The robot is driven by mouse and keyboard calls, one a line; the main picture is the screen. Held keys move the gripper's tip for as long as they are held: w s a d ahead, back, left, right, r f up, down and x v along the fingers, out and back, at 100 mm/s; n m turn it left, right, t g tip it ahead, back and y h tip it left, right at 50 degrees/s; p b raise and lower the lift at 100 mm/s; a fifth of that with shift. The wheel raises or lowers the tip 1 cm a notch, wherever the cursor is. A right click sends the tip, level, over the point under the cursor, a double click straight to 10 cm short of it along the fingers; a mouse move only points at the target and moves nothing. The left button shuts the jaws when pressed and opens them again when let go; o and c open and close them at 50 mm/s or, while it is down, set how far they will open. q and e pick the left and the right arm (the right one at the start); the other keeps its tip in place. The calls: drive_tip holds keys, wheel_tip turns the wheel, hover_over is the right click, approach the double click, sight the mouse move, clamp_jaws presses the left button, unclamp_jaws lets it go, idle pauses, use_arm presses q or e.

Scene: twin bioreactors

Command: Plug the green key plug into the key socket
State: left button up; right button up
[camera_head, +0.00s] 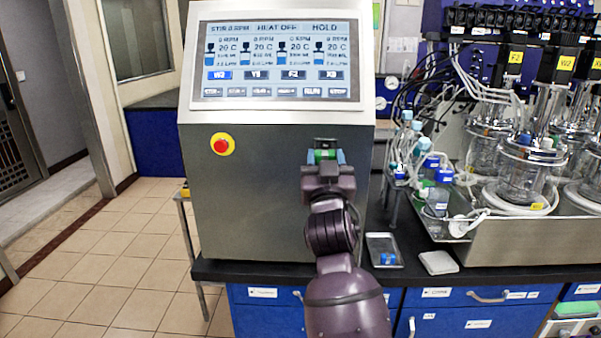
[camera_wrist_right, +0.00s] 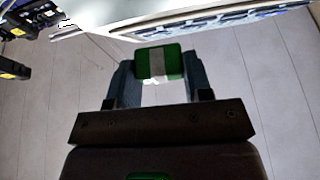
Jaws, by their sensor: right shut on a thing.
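The green key plug (camera_head: 325,154) is between the fingertips of my right gripper (camera_head: 326,157), in front of the steel control cabinet. In the right wrist view the plug (camera_wrist_right: 174,62) is a green block with a pale stripe, and the blue-grey fingers of the right gripper (camera_wrist_right: 158,72) close on its two sides. A small dark block (camera_head: 325,142) shows just above the plug in the head view. I cannot tell whether it is the key socket or whether the plug touches it. My left gripper is not in view.
The control cabinet (camera_head: 240,195) carries a lit screen (camera_head: 280,60) and a red stop button (camera_head: 222,144) left of my right gripper. Glass bioreactors (camera_head: 525,170) with tubing stand at the right. A small metal tray (camera_head: 383,248) lies on the black bench.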

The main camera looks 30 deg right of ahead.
sight(326, 141)
drive_tip(key=shift+d+f+h, duration=0.3)
drive_tip(key=shift+f+h, duration=0.1)
drive_tip(key=shift+f, duration=0.05)
drive_tip(key=shift+w+d+f, duration=0.15)
drive_tip(key=shift+w+d, duration=0.3)
drive_tip(key=shift+w, duration=0.15)
drive_tip(key=shift+w+d+b, duration=0.15)
drive_tip(key=shift+w+d, duration=0.2)
drive_tip(key=shift+w, duration=0.25)
drive_tip(key=shift+w+d+b, duration=0.15)
drive_tip(key=shift+w+d, duration=0.2)
drive_tip(key=shift+w, duration=0.2)
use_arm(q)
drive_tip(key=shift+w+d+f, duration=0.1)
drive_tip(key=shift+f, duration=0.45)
use_arm(e)
drive_tip(key=shift+w+d, duration=0.65)
drive_tip(key=shift+w, duration=0.35)
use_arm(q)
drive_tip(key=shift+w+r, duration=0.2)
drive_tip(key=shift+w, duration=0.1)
use_arm(e)
drive_tip(key=shift+m, duration=0.3)
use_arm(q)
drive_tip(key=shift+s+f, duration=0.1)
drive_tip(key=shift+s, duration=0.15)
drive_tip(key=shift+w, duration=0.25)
use_arm(e)
drive_tip(key=shift+w+d, duration=0.25)
drive_tip(key=shift+w, duration=0.2)
